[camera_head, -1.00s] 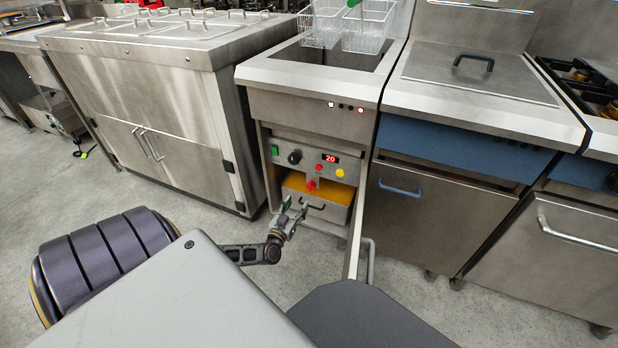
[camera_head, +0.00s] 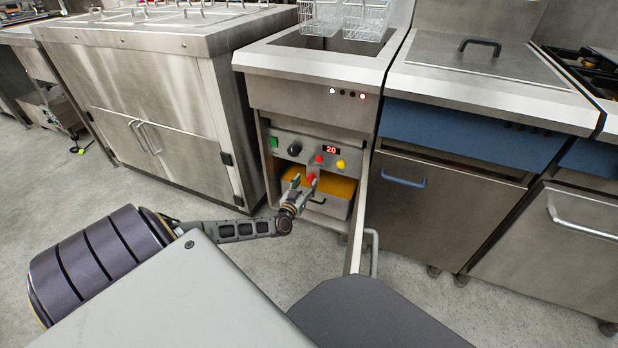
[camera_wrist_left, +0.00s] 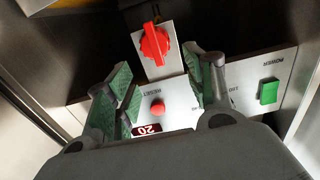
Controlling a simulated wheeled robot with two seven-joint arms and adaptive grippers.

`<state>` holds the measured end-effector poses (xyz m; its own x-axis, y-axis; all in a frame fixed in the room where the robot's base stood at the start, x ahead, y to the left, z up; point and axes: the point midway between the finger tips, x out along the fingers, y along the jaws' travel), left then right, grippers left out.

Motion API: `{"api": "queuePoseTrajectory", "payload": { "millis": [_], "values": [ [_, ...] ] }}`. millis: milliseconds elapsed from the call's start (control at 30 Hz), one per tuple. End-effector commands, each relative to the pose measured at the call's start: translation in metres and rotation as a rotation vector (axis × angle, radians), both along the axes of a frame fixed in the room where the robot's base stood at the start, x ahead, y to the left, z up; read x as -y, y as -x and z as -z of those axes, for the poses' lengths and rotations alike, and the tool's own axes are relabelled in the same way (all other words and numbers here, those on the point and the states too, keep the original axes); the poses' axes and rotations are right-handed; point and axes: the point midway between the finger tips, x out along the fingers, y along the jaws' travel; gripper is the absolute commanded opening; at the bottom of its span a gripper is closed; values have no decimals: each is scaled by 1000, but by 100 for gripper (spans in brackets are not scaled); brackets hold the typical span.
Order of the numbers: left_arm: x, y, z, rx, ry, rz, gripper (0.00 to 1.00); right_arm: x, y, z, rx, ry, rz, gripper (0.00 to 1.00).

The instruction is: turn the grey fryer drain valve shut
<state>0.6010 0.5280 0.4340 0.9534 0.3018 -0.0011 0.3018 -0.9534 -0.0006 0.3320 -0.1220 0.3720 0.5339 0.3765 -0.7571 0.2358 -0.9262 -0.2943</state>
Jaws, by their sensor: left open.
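The drain valve of the grey fryer (camera_head: 305,92) shows as a red handle (camera_head: 310,179) inside the open cabinet, below the control panel (camera_head: 307,150). In the left wrist view the red handle (camera_wrist_left: 154,44) sits on a pale plate, a little tilted from the picture's vertical. My left gripper (camera_head: 303,183) is open, its green-padded fingers pointing into the cabinet. In the wrist view its fingertips (camera_wrist_left: 157,68) stand to either side of the handle, a little short of it, with no contact visible. My right gripper is out of view.
The open cabinet door (camera_head: 358,215) stands edge-on right of my gripper. A yellow-topped drawer or pan (camera_head: 335,203) with a dark handle lies below the valve. The panel carries a green switch, black knob and red button (camera_wrist_left: 157,108). Bare floor (camera_head: 255,265) lies in front.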

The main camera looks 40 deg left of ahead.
Motion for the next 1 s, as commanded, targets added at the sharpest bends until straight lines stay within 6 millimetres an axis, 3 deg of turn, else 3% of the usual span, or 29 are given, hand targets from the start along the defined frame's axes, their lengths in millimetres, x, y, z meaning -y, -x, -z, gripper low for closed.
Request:
{"api": "queuePoseTrajectory", "payload": {
  "millis": [500, 967, 1000],
  "values": [
    [-11, -34, 0, 2, -1, 0, 53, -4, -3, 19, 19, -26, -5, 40],
    [-12, -38, -1, 1, 0, 0, 53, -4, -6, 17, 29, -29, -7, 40],
    [-12, -38, -1, 1, 0, 0, 50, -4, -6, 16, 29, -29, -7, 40]
  ]
}}
